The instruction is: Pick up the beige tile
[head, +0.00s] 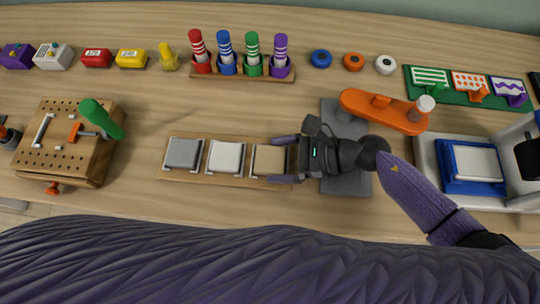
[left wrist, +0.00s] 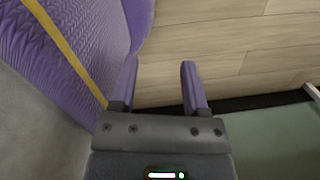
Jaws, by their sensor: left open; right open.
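The beige tile (head: 269,158) lies in the right-hand place of a wooden tray (head: 232,182), beside a white tile (head: 225,156) and a grey tile (head: 184,153). My right gripper (head: 283,160) is open, with one finger at the tile's far right edge and the other at its near right edge. From above I cannot tell how high the fingers are over the tray. My left gripper (left wrist: 158,85) is open and empty in the left wrist view, away from the tiles, over the floor beside my purple body.
A grey mat (head: 346,186) lies under my right gripper's wrist. An orange tool (head: 385,111) lies just behind it. A pegboard block with a green-handled tool (head: 98,112) stands at left, a blue-framed press (head: 472,166) at right. Marker holder (head: 240,76) is behind.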

